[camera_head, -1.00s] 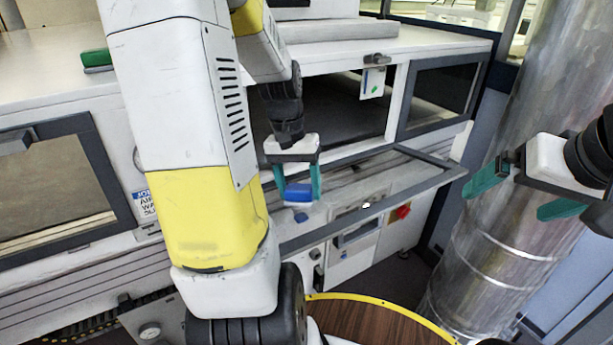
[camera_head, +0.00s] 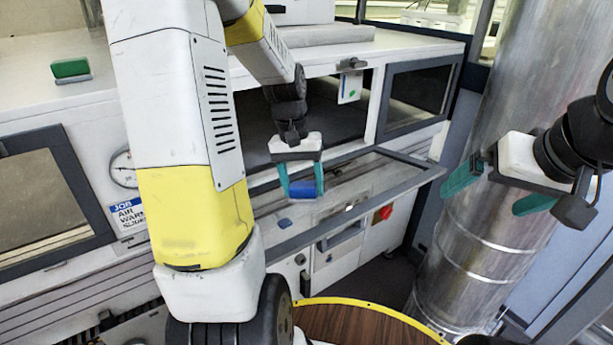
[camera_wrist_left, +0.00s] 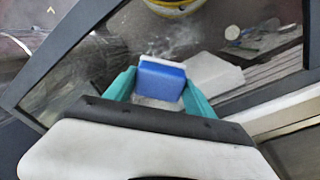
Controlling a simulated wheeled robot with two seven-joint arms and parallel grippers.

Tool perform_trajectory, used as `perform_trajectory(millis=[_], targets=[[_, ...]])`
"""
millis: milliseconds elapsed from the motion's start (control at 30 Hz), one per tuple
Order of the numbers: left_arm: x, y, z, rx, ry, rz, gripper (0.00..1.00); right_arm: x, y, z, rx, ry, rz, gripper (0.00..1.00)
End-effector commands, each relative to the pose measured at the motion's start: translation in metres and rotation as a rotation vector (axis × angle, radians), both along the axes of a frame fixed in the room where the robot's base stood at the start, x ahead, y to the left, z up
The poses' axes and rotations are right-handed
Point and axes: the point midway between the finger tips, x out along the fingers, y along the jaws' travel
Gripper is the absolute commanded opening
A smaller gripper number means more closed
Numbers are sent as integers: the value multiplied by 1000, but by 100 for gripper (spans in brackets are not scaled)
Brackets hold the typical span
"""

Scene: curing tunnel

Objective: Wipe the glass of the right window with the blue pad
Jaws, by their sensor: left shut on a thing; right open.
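The blue pad (camera_head: 303,188) is between the teal fingers of my left gripper (camera_head: 304,192), which is shut on it. They are over a lowered, dark-framed window (camera_head: 385,205) below the middle opening. In the left wrist view the pad (camera_wrist_left: 161,80) shows above the glass, with whitish smears (camera_wrist_left: 170,45) beside it; I cannot tell whether it touches. A small blue patch (camera_head: 284,222) shows in the glass, possibly a reflection. A closed, dark-framed window (camera_head: 420,95) is farther right. My right gripper (camera_head: 481,203) is open and empty, in front of the metal duct.
A large metal duct (camera_head: 480,255) stands at the right. A closed window (camera_head: 40,205) is at the left. A green block (camera_head: 70,68) lies on the white housing top.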

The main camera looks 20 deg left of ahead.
Motion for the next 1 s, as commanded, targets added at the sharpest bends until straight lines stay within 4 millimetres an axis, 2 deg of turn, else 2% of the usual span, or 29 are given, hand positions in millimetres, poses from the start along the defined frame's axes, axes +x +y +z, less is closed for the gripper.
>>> perform_trajectory(millis=[267, 600, 1000], targets=[[8, -8, -2, -2, 3, -3, 25, 0, 0, 0, 0, 0, 0, 100], [30, -25, 0, -1, 3, -4, 25, 0, 0, 0, 0, 0, 0, 100], [46, -37, -1, 0, 1, -3, 25, 0, 0, 0, 0, 0, 0, 100]])
